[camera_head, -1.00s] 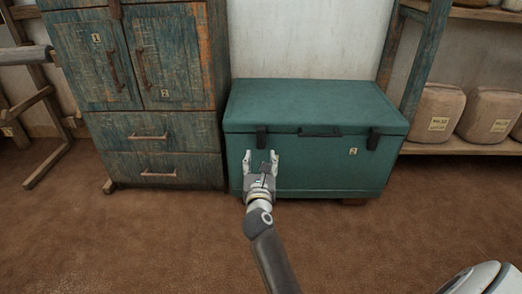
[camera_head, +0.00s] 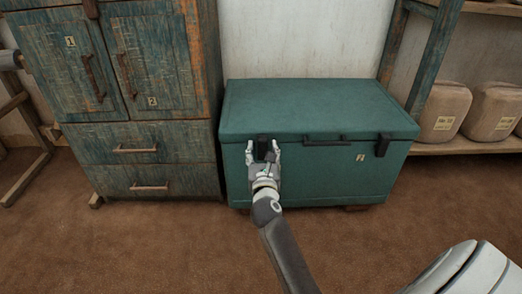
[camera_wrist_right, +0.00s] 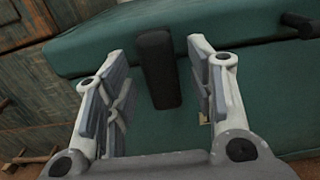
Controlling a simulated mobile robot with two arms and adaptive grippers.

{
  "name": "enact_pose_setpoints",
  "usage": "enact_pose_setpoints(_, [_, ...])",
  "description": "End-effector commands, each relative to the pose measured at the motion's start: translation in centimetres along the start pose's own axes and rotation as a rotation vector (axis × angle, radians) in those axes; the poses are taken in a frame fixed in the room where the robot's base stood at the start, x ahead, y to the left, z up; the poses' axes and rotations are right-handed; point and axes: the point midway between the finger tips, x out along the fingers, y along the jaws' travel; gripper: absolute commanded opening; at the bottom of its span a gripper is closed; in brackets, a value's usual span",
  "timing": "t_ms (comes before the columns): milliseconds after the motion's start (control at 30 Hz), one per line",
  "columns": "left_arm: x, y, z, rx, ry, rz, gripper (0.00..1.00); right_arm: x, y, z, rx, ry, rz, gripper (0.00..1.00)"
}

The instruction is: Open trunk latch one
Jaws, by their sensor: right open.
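The teal trunk (camera_head: 320,110) stands closed against the wall, its lid down. A black latch (camera_head: 262,143) hangs at the left of its front, and it also shows in the right wrist view (camera_wrist_right: 158,70). A second black latch (camera_head: 383,145) is at the right of the front. My right gripper (camera_head: 263,150) is open at the left latch. In the right wrist view the latch stands between the two open fingers (camera_wrist_right: 160,85), with gaps on both sides. My left gripper is not in view.
A weathered blue-green cabinet (camera_head: 150,150) with drawers stands close on the trunk's left. A black handle (camera_head: 326,140) sits mid-front on the trunk. Shelves with wrapped bales (camera_head: 440,112) are on the right. The brown floor (camera_head: 180,245) in front is clear.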

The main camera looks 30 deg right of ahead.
Motion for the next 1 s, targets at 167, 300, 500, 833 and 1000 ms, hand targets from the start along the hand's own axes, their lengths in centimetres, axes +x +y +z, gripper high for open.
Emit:
enact_pose_setpoints(167, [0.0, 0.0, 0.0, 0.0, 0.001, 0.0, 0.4, 0.0, 0.0, 0.0, -0.001, 0.0, 0.0, 0.36])
enact_pose_setpoints(300, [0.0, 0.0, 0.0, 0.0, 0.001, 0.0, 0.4, 0.0, 0.0, 0.0, -0.001, 0.0, 0.0, 0.18])
enact_pose_setpoints(500, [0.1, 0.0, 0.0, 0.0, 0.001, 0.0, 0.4, 0.0, 0.0, 0.0, -0.002, 0.0, 0.0, 0.04])
enact_pose_setpoints(833, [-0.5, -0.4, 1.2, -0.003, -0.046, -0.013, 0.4, 0.0, 0.4, 0.3, -0.096, 0.002, 0.002, 0.05])
enact_pose_setpoints(1000, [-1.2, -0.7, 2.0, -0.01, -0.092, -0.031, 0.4, 0.0, 0.7, 0.3, -0.222, 0.004, 0.002, 0.05])
